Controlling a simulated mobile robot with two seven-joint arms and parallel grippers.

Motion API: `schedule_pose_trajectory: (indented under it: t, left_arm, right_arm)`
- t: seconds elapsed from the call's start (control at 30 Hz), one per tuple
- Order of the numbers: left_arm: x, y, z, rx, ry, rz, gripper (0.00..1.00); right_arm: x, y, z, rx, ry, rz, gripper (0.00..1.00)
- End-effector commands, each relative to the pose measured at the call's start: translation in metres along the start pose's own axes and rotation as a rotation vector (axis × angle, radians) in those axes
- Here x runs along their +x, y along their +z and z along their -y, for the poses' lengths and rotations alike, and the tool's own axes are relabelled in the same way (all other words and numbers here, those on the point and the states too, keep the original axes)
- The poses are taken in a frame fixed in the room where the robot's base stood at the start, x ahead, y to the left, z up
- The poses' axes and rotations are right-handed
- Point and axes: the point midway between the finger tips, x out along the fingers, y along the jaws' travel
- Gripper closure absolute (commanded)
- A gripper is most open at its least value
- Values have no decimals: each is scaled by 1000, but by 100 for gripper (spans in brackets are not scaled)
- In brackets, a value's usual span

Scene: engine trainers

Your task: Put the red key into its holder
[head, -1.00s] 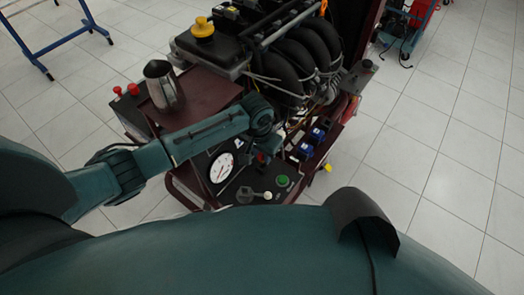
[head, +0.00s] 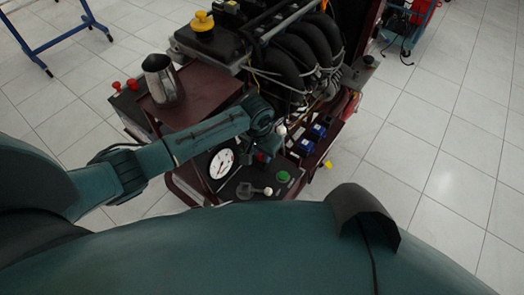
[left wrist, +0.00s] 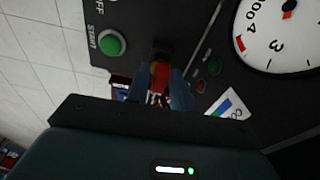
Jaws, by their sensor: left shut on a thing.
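My left gripper (left wrist: 160,92) is shut on the red key (left wrist: 160,70), whose red and yellowish part shows between the blue-grey fingers in the left wrist view. In the head view my left gripper (head: 264,158) is low over the control panel (head: 240,187), between the dial and the green button. A dark round part (left wrist: 161,50) of the panel lies just beyond the key; I cannot tell whether it is the holder. Whether the key touches or enters anything is hidden by the fingers. My right gripper is not in view.
The green start button (left wrist: 112,42) is close to the left of the fingers in the wrist view. The white dial (head: 221,163) is close too. A metal jug (head: 162,78) stands on the brown shelf behind my left arm. The engine (head: 290,55) rises beyond.

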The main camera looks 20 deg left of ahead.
Motion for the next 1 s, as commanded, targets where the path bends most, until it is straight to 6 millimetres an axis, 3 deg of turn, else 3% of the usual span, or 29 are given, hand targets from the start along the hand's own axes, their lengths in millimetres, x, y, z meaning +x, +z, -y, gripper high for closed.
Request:
schedule_pose_trajectory:
  t: [0.8,0.83,1.0]
  left_arm:
    - [14,2,-1,0,1,0,99]
    - [14,2,-1,0,1,0,75]
    - [14,2,-1,0,0,0,61]
  right_arm:
    - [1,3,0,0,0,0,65]
    - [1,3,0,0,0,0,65]
    - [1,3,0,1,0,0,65]
